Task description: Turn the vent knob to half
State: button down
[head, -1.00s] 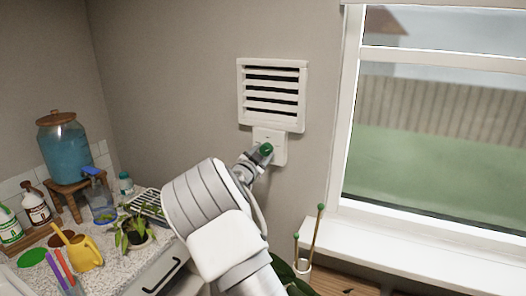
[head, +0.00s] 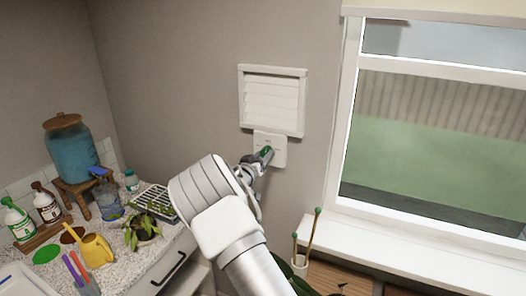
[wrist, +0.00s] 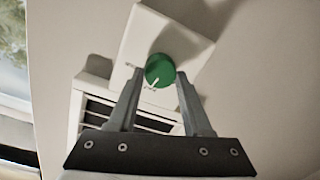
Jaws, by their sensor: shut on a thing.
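The green vent knob (wrist: 160,70) sits on a white plate (head: 278,152) below the white slatted vent (head: 272,98) on the wall. A white pointer line on the knob points toward the lower left in the wrist view. My gripper (wrist: 160,76) is shut on the knob, with one grey finger on each side of it. In the head view my gripper (head: 261,157) reaches the plate from the lower left and partly hides the knob. The vent's slats look shut in the head view, but dark gaps show between them in the wrist view. I cannot read any marks on the plate.
A window (head: 430,120) with a white sill is to the right. A counter (head: 110,245) at the left holds a potted plant (head: 144,232), a yellow watering can (head: 95,249), bottles and a blue dispenser (head: 72,155). Green-tipped sticks stand in a cup (head: 300,265).

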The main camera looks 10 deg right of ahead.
jog(key=shift+n+p, duration=0.55)
jog(key=shift+n, duration=0.45)
jog(key=shift+c, duration=1.6)
grip_release()
jog(key=f+b+v, duration=0.1)
jog(key=b+v, duration=0.2)
jog(key=v, duration=1.4)
jog(key=shift+a+r, duration=0.25)
jog(key=shift+r, duration=0.25)
jog(key=shift+s, duration=0.1)
